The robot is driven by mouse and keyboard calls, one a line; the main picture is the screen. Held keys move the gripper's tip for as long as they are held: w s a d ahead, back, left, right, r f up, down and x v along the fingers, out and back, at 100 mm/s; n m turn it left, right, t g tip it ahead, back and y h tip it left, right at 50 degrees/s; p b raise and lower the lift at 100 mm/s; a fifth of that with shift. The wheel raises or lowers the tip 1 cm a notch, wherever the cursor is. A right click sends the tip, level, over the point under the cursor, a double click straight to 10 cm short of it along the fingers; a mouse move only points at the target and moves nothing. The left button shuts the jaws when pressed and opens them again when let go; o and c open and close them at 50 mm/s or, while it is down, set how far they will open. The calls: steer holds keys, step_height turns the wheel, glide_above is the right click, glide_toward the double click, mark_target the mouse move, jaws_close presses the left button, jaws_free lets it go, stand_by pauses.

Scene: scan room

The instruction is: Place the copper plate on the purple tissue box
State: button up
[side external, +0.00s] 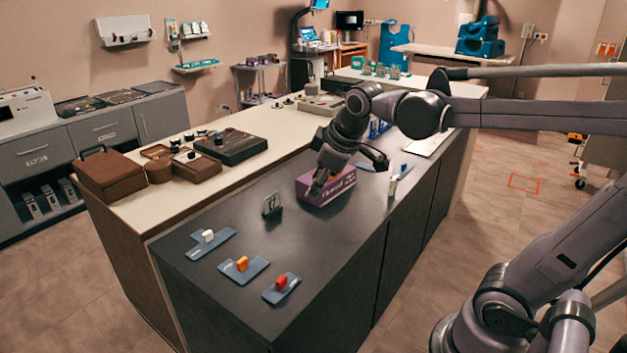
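The purple tissue box (337,192) sits on the dark countertop near the middle of the side external view. My gripper (318,185) points down at the box's left part and overlaps it in the picture. I cannot tell whether it touches the box or is above it. The fingertips are dark and small, so I cannot tell whether they are open or shut, or hold anything. I cannot make out a copper plate anywhere in this view.
A small dark upright holder (271,205) stands left of the box. Blue-grey pads with a white (208,236), an orange (242,263) and a red block (281,282) lie toward the front. Brown cases (112,174) stand on the pale counter. Dark countertop between is clear.

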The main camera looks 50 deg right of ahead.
steer(key=s+a+f+m+t+y, duration=0.1)
steer(key=s+a+f+m, duration=0.3)
steer(key=s+a+f, duration=0.2)
steer(key=shift+s+f+m+y, duration=0.3)
steer(key=shift+s, duration=0.95)
